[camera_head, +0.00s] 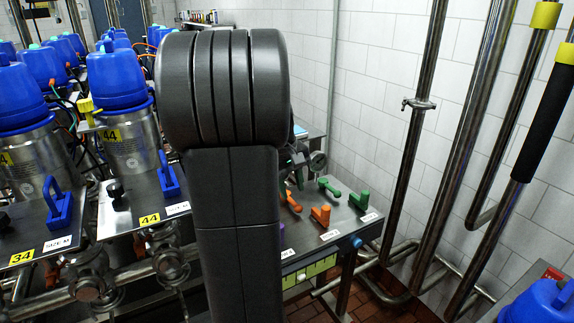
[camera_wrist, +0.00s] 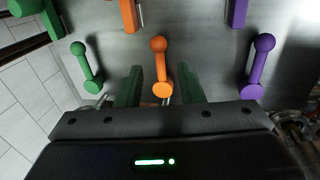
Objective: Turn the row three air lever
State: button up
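In the wrist view an orange lever (camera_wrist: 159,66) with rounded ends stands on a grey metal panel (camera_wrist: 200,60). A green lever (camera_wrist: 88,68) is to its left and a purple lever (camera_wrist: 259,66) to its right. My gripper (camera_wrist: 157,84) is open, its two dark green fingers on either side of the orange lever's lower end. I cannot tell whether they touch it. In the head view green levers (camera_head: 330,190) and orange levers (camera_head: 320,214) show on the panel; my arm hides part of it. The lever labels are too small to read.
Steel vessels with blue caps (camera_head: 118,78) and numbered yellow tags crowd the left. Vertical steel pipes (camera_head: 410,130) stand at the right by a white tiled wall (camera_head: 385,60). In the wrist view more handles, including a purple one (camera_wrist: 239,13), line the top edge.

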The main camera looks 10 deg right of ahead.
aim_at(295, 204)
notch_tip(295, 204, up, 9)
jog(key=a, duration=0.1)
jog(key=shift+s+a, duration=0.3)
jog(key=shift+s, duration=0.05)
jog(key=shift+f, duration=0.1)
jog(key=f, duration=0.4)
jog(key=d+f, duration=0.1)
jog(key=f, duration=0.4)
jog(key=w+d+f, duration=0.1)
jog(key=f, duration=0.3)
jog(key=shift+d+f, duration=0.15)
jog(key=shift+d, duration=0.05)
jog(key=shift+w, duration=0.1)
notch_tip(295, 204, up, 13)
jog(key=s+a, duration=0.1)
jog(key=a, duration=0.1)
jog(key=f, duration=0.4)
jog(key=d+f, duration=0.1)
jog(key=f, duration=0.3)
jog(key=d+f, duration=0.1)
jog(key=f, duration=0.3)
jog(key=shift+w+f, duration=0.25)
jog(key=shift+w, duration=0.15)
jog(key=shift+w+d+f, duration=0.1)
jog(key=shift+f, duration=0.25)
jog(key=shift+w+d+r+n, duration=0.1)
jog(key=shift+d+n, duration=0.2)
jog(key=shift+n, duration=0.6)
